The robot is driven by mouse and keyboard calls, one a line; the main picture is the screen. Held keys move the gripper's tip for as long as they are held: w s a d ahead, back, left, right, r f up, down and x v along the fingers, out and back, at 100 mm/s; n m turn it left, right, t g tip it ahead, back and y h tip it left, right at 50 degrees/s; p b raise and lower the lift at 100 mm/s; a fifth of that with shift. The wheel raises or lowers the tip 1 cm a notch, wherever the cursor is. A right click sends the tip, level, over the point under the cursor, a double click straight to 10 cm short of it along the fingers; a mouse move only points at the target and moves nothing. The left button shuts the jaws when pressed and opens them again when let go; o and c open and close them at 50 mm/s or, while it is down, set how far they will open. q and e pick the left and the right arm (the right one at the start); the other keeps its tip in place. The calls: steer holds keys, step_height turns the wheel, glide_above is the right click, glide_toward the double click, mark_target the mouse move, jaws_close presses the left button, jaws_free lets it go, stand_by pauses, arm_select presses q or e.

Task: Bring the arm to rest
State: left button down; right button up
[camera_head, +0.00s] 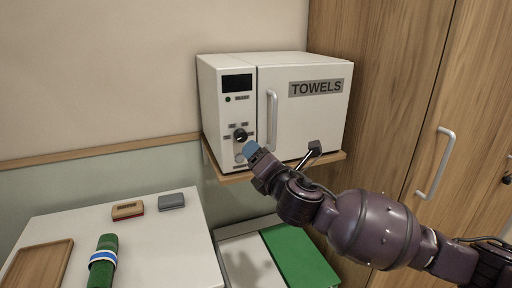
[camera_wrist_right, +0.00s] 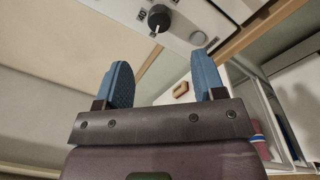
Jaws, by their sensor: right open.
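My right gripper (camera_head: 251,150) is in front of the lower front of the white towel warmer (camera_head: 305,115), close below its black knob (camera_head: 240,135). In the wrist view its two blue fingers stand wide apart with nothing between them, so the right gripper (camera_wrist_right: 165,85) is open and empty. The knob also shows in the wrist view (camera_wrist_right: 159,18), beyond the fingertips. Whether a finger touches the warmer cannot be told. The right arm reaches in from the lower right. My left gripper is not in view.
The warmer, its door shut, sits on a wooden shelf (camera_head: 240,177). Below left, a white table (camera_head: 160,245) holds a wooden tray (camera_head: 66,248), a rolled green towel (camera_head: 103,262) and two small blocks (camera_head: 128,210). A green-and-white surface (camera_head: 300,257) lies below the shelf. A wooden cabinet (camera_head: 380,90) stands right.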

steer(key=s+d+f+m+h, duration=0.1)
steer(key=s+d+f+m, duration=0.25)
steer(key=f+m, duration=0.4)
steer(key=s+d+f+m+g, duration=0.1)
steer(key=s+d+f+m, duration=0.2)
steer(key=d+f+m, duration=0.4)
steer(key=s+d+f+m+h, duration=0.1)
steer(key=s+d+f+m, duration=0.2)
steer(key=f+m, duration=0.45)
steer(key=s+d+f+m+g+h, duration=0.2)
steer(key=s+d+f, duration=0.3)
steer(key=s+f, duration=0.4)
steer(key=s+d+f+m+g+h+b, duration=0.1)
steer(key=s+d+f+m+g+h, duration=0.1)
steer(key=s+d+f+m, duration=0.3)
steer(key=s+f, duration=0.4)
steer(key=s, duration=0.3)
steer(key=shift+s+d+m+g+h, duration=0.2)
steer(key=shift+m+g+h, duration=0.1)
steer(key=shift+g+h, duration=0.1)
steer(key=shift+f, duration=0.1)
